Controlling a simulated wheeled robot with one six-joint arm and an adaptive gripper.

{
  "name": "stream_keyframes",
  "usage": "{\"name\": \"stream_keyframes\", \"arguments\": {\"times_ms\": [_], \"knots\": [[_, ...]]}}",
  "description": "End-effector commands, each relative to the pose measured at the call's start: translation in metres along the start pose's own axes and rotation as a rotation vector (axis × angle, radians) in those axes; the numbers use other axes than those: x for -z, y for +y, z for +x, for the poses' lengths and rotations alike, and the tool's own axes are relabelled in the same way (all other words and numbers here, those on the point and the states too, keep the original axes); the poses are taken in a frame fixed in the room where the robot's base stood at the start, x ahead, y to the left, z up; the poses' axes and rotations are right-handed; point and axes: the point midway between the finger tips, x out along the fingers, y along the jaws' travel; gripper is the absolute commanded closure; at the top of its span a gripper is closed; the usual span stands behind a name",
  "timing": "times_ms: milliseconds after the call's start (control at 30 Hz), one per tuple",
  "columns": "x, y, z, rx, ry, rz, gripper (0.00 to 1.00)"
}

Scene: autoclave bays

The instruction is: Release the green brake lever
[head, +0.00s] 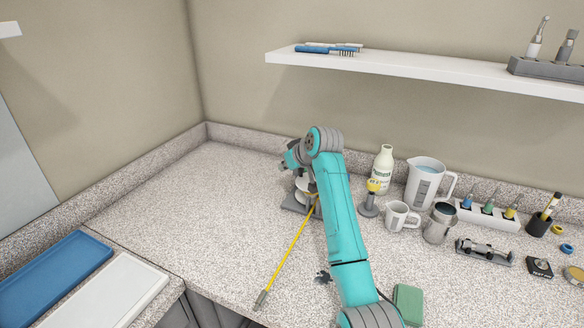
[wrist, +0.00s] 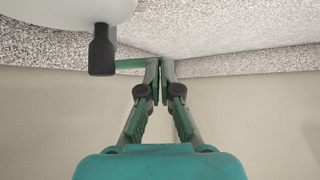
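The green brake lever (wrist: 130,64) shows in the wrist view as a thin green bar. It runs level from behind a black handle (wrist: 102,50) to the side of my left fingertip. My gripper (wrist: 160,75) has its two fingertips together, with nothing seen between them. Whether the fingers touch the lever or only overlap it in the picture, I cannot tell. A white rounded body (wrist: 70,10) sits above the black handle. In the head view, a white device on a grey base (head: 291,205) stands behind my arm, which hides most of it and the lever.
A yellow rod (head: 287,253) slants across the counter beside my arm. A yellow-topped stand (head: 369,205), white bottle (head: 382,168), mug (head: 400,216), metal cup (head: 438,226) and jug (head: 425,183) stand right. A shelf (head: 420,67) hangs above.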

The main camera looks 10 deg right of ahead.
Motion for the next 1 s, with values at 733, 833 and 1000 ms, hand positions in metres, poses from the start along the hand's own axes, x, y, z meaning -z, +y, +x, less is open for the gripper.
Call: {"name": "stream_keyframes", "arguments": {"times_ms": [733, 833, 1000], "knots": [[0.0101, -0.0059, 0.012, -0.184, -0.001, 0.165, 1.0], [0.01, -0.0056, 0.0119, -0.184, -0.001, 0.165, 1.0], [0.0086, -0.0019, 0.0103, -0.184, -0.001, 0.165, 1.0]]}}
